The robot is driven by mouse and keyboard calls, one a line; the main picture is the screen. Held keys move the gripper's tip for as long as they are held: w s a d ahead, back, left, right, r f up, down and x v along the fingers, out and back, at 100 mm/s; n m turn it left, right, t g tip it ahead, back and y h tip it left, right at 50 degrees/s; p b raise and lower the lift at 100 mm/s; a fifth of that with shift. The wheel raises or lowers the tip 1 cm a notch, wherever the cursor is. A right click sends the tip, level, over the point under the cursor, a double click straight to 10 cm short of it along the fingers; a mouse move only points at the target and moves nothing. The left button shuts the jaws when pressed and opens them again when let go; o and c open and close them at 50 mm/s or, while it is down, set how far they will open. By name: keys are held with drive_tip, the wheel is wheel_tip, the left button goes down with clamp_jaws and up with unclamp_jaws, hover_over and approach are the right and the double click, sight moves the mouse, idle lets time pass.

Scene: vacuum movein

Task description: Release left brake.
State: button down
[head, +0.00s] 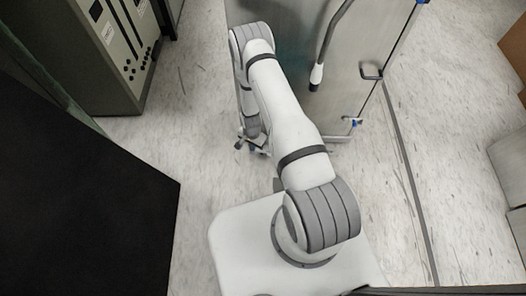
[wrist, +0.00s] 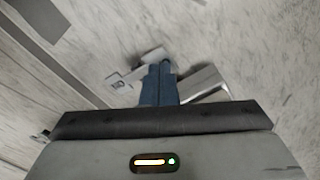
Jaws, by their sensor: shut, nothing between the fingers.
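My gripper (head: 250,146) is low near the floor, at the lower left corner of a tall metal unit (head: 300,100) in the head view. In the wrist view its blue fingers (wrist: 160,72) are together, with nothing between them. Light grey metal parts show just behind the fingers: a flat piece (wrist: 138,72) on the left and a bar-like piece (wrist: 204,84) on the right. They look like parts of the left caster and its brake, but the fingers cover their middle. I cannot tell whether the fingers touch them or how the brake is set.
The unit has a long handle (head: 323,55) and a small bracket (head: 371,71). Another caster with a blue part (head: 354,122) is at its lower right corner. A grey control cabinet (head: 105,50) stands at left, and a large black panel (head: 75,205) is nearer. Bare floor (head: 185,110) lies between.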

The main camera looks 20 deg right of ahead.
drive_tip(key=shift+f+b, duration=1)
drive_tip(key=shift+f, duration=0.3)
drive_tip(key=shift+r+p, duration=2.7)
drive_tip(key=shift+r, duration=1.45)
drive_tip(key=shift+f, duration=0.1)
